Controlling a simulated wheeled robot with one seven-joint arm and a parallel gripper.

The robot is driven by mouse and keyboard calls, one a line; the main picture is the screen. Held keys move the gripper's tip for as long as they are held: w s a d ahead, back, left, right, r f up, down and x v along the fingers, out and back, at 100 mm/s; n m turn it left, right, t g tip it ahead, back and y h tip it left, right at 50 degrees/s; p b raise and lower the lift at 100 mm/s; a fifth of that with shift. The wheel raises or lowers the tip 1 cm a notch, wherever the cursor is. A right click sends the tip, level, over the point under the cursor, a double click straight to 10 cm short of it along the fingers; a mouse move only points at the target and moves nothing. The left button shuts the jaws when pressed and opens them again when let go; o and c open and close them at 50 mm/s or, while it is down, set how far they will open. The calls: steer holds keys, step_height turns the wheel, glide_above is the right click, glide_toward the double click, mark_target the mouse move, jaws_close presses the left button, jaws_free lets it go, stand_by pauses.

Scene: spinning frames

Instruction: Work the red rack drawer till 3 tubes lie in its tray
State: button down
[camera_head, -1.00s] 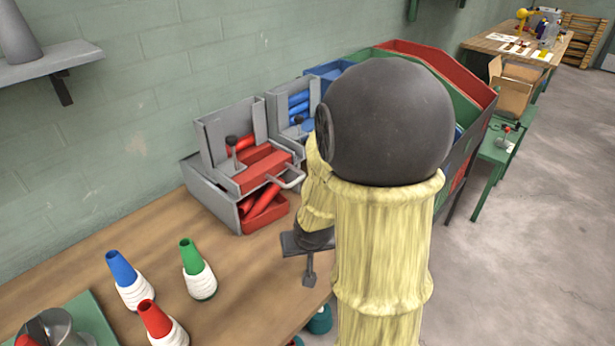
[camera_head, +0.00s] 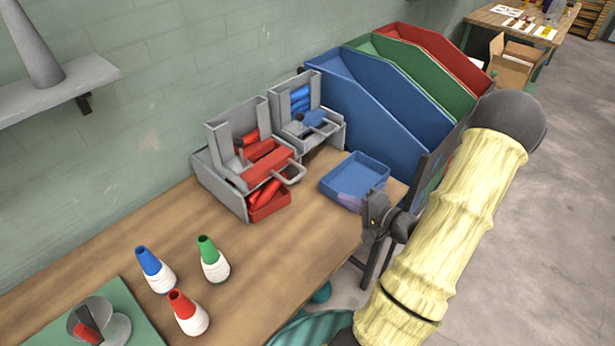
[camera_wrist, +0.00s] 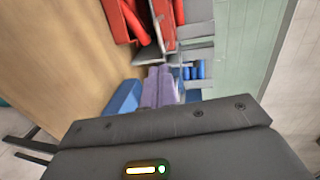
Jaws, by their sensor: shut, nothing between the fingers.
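The grey rack with the red drawer (camera_head: 262,167) stands against the wall, with red tubes behind the drawer block. A metal pull handle (camera_head: 293,173) sticks out from the drawer. The red tray (camera_head: 271,209) lies below it at the rack's front. Red tubes (camera_head: 263,191) lie slanted in it; at least two show, but the drawer overhangs them and I cannot count surely. The tray's red tubes also show at the top of the wrist view (camera_wrist: 133,22). My gripper (camera_head: 350,199) is right of the rack, apart from it, its lavender fingers (camera_wrist: 158,82) together and empty.
A blue tray (camera_head: 357,178) lies just beyond my fingers, before the grey rack with blue tubes (camera_head: 303,115). Blue, green and red sloped bins (camera_head: 372,95) stand at the back. Three coloured-top cones (camera_head: 212,262) stand at front left. The table middle is clear.

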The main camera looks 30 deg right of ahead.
steer(key=shift+w+f, duration=0.1)
steer(key=p, duration=0.2)
glide_toward(280, 165)
steer(key=shift+s+d+f, duration=0.2)
steer(key=shift+s+f, duration=0.45)
steer(key=shift+f, duration=0.05)
steer(key=x, duration=0.3)
steer(key=r+x, duration=0.1)
steer(key=x, duration=0.2)
steer(key=shift+w+a+r, duration=0.15)
steer(key=shift+w, duration=0.3)
steer(key=shift+r, duration=0.15)
